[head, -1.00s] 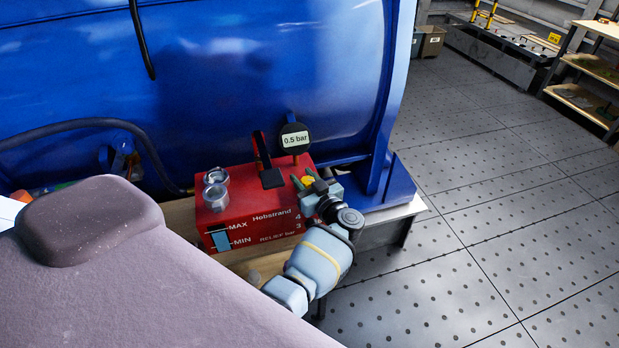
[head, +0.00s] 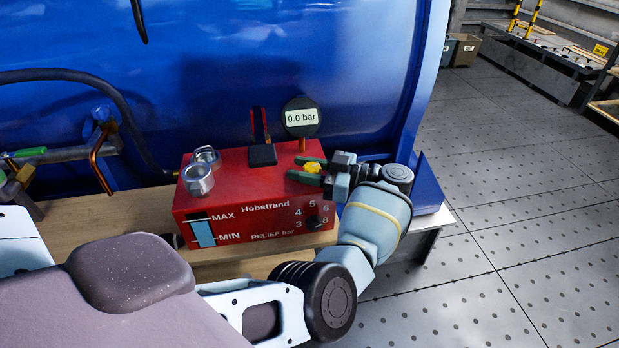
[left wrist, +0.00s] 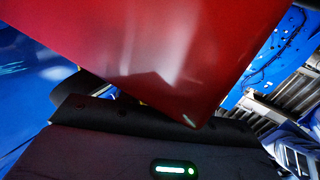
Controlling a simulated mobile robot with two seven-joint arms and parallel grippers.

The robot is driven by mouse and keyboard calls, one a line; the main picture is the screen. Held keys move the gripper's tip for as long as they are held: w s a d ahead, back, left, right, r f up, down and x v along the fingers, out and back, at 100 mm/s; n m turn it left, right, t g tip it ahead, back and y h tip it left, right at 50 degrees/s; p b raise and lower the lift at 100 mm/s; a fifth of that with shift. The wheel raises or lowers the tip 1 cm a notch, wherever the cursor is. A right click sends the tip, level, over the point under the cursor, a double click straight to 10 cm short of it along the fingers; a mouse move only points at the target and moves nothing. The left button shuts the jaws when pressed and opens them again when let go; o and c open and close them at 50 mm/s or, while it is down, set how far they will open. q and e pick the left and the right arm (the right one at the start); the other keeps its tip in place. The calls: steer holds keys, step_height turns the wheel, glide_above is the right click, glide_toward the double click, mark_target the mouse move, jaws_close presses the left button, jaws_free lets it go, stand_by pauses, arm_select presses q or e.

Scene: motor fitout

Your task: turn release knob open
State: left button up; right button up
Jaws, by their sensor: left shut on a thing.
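The red pump unit (head: 235,215) stands on a wooden board before the blue tank. A small yellow release knob (head: 313,167) sits on its top near the right end. My left gripper (head: 310,169) has its green-tipped fingers shut on the yellow knob, one on either side, reaching in from the right. The round gauge (head: 301,118) behind it reads 0.0 bar. In the left wrist view the red housing (left wrist: 160,50) fills the upper middle; the knob and fingertips are hidden there. My right gripper is not clearly seen.
Two metal caps (head: 198,178) sit on the unit's left end. A relief dial (head: 315,222) is on its front. A dark hose and pipe fittings are at left. Open floor (head: 500,230) lies right.

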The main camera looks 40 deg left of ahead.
arm_select(q)
steer(key=shift+n+g+h+b, duration=0.3)
steer(key=shift+n+g+b, duration=0.2)
steer(key=shift+g+b, duration=0.15)
steer(key=shift+r, duration=0.15)
steer(key=o, duration=1)
steer(key=shift+s, duration=0.1)
steer(key=shift+c, duration=0.2)
